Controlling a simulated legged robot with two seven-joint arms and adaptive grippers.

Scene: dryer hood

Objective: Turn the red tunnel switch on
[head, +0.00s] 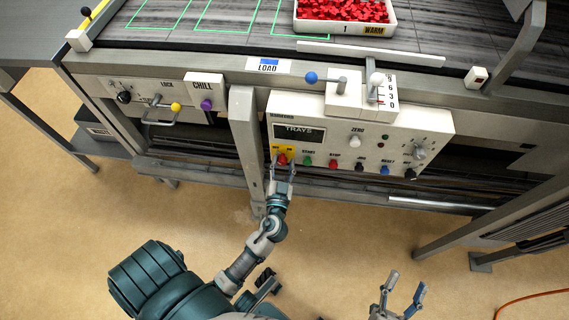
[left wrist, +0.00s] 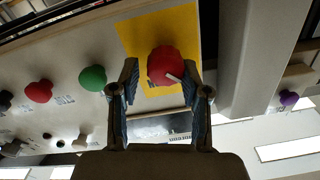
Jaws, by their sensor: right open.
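The red tunnel switch (head: 282,159) is a round red knob on a yellow plate (head: 291,150), at the left end of the lower row on the white control panel. My right gripper (head: 404,283) is open and empty, low in the picture, away from the panel.
Green (head: 307,161), red (head: 333,162), black and blue (head: 384,169) buttons line the panel right of the switch. A grey post (head: 246,140) stands close on the left. The floor in front is open.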

